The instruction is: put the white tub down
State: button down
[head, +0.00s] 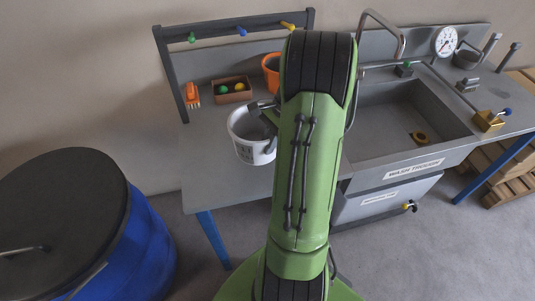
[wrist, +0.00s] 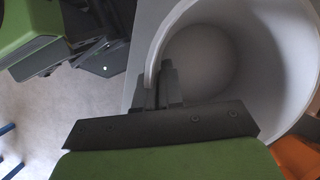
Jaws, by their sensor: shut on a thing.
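The white tub (head: 245,143) is at the left part of the grey bench (head: 230,183) in the head view, left of my green arm. It is upright and open-topped, with printing on its side. In the wrist view the tub (wrist: 290,50) fills the right side and looks empty inside. My gripper (wrist: 163,88) is shut on the tub's rim, with the wall between its fingers. In the head view the gripper (head: 266,112) is partly hidden behind my arm. I cannot tell whether the tub's base touches the bench.
An orange bucket (head: 271,68), a small box with coloured balls (head: 233,97) and an orange brush (head: 192,97) stand behind the tub. The wash trough (head: 405,115) is to the right. A blue drum (head: 145,235) stands at the left. Bare bench shows in front of the tub.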

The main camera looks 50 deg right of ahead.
aim_at(266, 162)
jog(key=f, duration=0.1)
jog(key=f+b, duration=0.1)
jog(key=f, duration=0.3)
jog(key=shift+d+f+b, duration=0.2)
jog(key=shift+d+b, duration=0.1)
jog(key=shift+b, duration=0.1)
jog(key=shift+a+r, duration=0.1)
jog(key=shift+r, duration=0.05)
jog(key=c, duration=1.3)
grip_release()
jog(key=shift+o, duration=0.2)
